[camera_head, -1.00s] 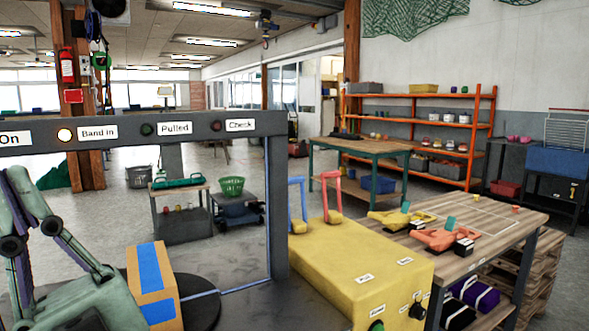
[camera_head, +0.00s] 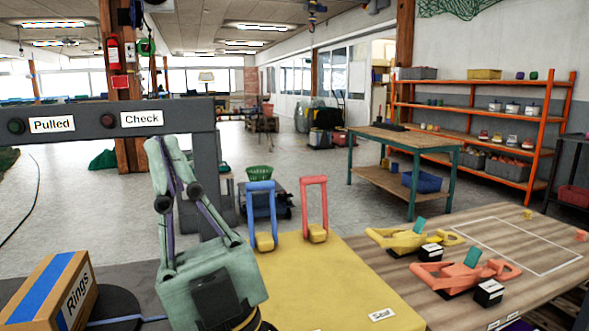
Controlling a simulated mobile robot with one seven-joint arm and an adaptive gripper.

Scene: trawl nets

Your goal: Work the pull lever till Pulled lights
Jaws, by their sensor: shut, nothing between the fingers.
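The yellow box (camera_head: 345,280) in front carries a blue U-shaped lever (camera_head: 262,215) and a red U-shaped lever (camera_head: 314,208), both upright. I cannot tell from the labels which is the pull lever. My gripper (camera_head: 163,155), pale green with dark joints, is shut and empty, left of the blue lever in the picture and apart from both levers. Its body hides part of the box's left side. The grey beam at left carries the Pulled label (camera_head: 52,125); the lamp beside it (camera_head: 15,126) looks dark. The lamp by the Check label (camera_head: 141,119) is also dark.
A box marked Rings (camera_head: 50,290) sits at the lower left by a dark round plate. The grey frame post (camera_head: 205,165) stands behind my gripper. A wooden table (camera_head: 520,235) at right holds yellow and orange clamp-like tools. Open floor lies beyond.

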